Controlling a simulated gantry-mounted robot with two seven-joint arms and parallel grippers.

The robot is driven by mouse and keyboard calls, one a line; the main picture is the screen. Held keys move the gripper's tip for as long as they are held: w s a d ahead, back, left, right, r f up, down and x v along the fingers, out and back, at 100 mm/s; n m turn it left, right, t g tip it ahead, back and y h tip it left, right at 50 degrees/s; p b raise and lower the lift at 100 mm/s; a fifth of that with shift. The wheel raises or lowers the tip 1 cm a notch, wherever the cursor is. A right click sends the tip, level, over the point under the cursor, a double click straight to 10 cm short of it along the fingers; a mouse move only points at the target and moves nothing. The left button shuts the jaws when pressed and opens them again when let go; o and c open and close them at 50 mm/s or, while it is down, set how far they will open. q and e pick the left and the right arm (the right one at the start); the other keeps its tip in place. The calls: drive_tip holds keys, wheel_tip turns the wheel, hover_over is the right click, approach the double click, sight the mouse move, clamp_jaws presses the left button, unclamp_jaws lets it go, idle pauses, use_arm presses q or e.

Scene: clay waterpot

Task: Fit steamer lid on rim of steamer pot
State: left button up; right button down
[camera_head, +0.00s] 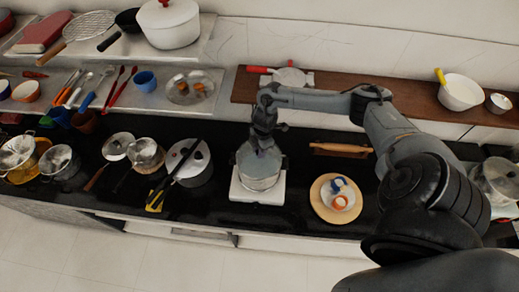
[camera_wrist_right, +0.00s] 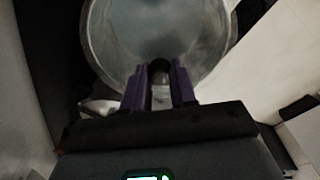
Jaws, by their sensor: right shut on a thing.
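A round, pale see-through lid (camera_head: 259,161) is at the top of the metal steamer pot (camera_head: 259,183), below my right gripper (camera_head: 263,142). In the right wrist view the lid (camera_wrist_right: 155,25) shows as a pale disc inside a metallic ring. My right gripper's purple fingers (camera_wrist_right: 159,88) are shut on its dark knob (camera_wrist_right: 158,67). I cannot tell whether the lid touches the pot's rim all round. The pot stands on a white square base (camera_head: 236,190). My left gripper is not in view.
Left of the steamer is a lidded silver pot (camera_head: 203,172) with a black-handled tool across it. To the right, a round wooden board (camera_head: 320,208) holds a plate of food pieces. A rolling pin (camera_head: 341,149) lies behind. Dark counter (camera_head: 298,165) is free between.

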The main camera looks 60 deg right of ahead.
drive_tip(key=shift+f, duration=0.35)
idle(0.6)
drive_tip(key=c, duration=0.8)
unclamp_jaws()
drive_tip(key=o, duration=0.5)
drive_tip(key=shift+o, duration=0.2)
drive_tip(key=shift+r, duration=0.15)
wheel_tip(320, 180, up, 4)
drive_tip(key=p, duration=0.4)
drive_tip(key=shift+r+p, duration=0.15)
drive_tip(key=shift+p, duration=0.15)
drive_tip(key=shift+r+p, duration=0.95)
drive_tip(key=shift+p, duration=0.05)
